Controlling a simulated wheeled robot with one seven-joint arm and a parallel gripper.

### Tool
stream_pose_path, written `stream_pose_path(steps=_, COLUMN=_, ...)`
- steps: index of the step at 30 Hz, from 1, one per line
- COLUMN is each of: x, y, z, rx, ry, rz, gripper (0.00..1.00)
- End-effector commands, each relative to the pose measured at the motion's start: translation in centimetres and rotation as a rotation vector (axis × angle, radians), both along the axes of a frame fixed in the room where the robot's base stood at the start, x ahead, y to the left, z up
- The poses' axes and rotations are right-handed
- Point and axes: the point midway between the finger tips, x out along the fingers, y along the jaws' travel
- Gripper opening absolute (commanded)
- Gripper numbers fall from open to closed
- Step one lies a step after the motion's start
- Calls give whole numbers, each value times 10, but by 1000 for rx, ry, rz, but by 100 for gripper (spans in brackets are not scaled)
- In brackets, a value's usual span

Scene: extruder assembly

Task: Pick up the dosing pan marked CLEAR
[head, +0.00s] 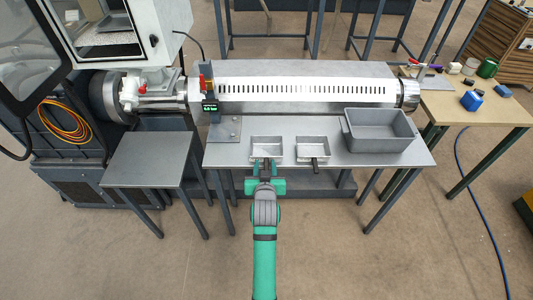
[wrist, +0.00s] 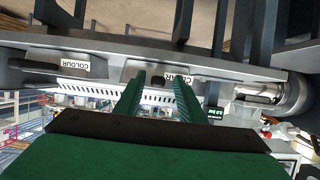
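Two shallow grey dosing pans lie side by side on the grey table. The left pan in the head view (head: 266,143) appears to be the CLEAR one; its partly covered label shows in the wrist view (wrist: 178,76). The other pan (head: 313,142) has a dark handle towards me and carries a COLOUR label in the wrist view (wrist: 73,65). My gripper (head: 266,165) is at the front of the left pan, by its handle. In the wrist view its two green fingers (wrist: 160,78) stand apart near the CLEAR label. Whether they touch the handle is hidden.
A grey bin (head: 379,131) stands on the table (head: 222,155) to the right of the pans. The extruder barrel (head: 305,90) runs behind them. A small display (head: 210,106) stands at the left rear. A lower side table (head: 150,150) is at left, and a wooden bench (head: 450,105) at right.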

Motion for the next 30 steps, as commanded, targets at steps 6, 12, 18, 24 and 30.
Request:
stream_pose_path(steps=6, x=1, y=-5, z=-1, rx=0, ry=1, rz=-8, gripper=36)
stream_pose_path(steps=12, x=1, y=-7, z=-1, rx=-1, ry=1, rz=-9, gripper=0)
stream_pose_path(steps=18, x=1, y=-5, z=0, rx=-1, ry=0, rz=-7, gripper=0)
stream_pose_path(steps=24, x=1, y=-5, z=4, rx=0, ry=-1, rz=-8, gripper=0)
stream_pose_path(steps=30, x=1, y=-6, z=23, rx=0, ry=-3, rz=-9, gripper=0)
